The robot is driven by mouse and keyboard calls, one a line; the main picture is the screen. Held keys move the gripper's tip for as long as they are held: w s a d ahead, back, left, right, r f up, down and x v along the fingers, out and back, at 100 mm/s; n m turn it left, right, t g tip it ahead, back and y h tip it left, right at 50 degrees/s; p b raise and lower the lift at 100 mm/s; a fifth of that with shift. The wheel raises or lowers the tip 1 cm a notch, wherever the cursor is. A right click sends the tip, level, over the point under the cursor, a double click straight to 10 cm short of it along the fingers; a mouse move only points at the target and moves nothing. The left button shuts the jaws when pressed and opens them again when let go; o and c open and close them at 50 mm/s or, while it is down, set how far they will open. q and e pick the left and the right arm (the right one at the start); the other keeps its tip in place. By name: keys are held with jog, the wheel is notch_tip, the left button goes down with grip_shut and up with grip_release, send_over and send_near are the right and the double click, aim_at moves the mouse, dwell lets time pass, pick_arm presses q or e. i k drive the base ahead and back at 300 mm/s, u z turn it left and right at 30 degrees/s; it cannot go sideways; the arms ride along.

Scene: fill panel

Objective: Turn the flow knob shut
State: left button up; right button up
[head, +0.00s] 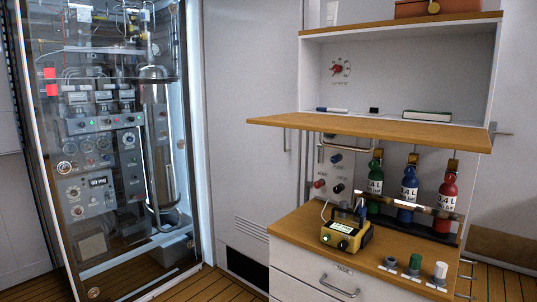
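A red knob (338,69) with a ring of scale marks sits on the white back wall of the upper shelf. A small label below it is too small to read, so I cannot tell for sure that it is the flow knob. Its exact pointer position is also too small to read. Lower down, a small white panel carries a blue knob (336,158), a red knob (319,184) and a black knob (339,188). Neither of my grippers shows in the head view.
A wooden shelf board (370,128) juts out below the red knob. Green (375,190), blue (408,195) and red (445,202) bottles stand behind a bar. A yellow device (346,236) sits on the lower counter. A glass-fronted equipment cabinet (110,150) stands left.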

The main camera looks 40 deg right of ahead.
aim_at(335, 159)
jog(key=u, duration=0.1)
jog(key=i, duration=2.1)
jog(key=z, duration=1.4)
jog(key=i, duration=1)
jog(key=z, duration=1.1)
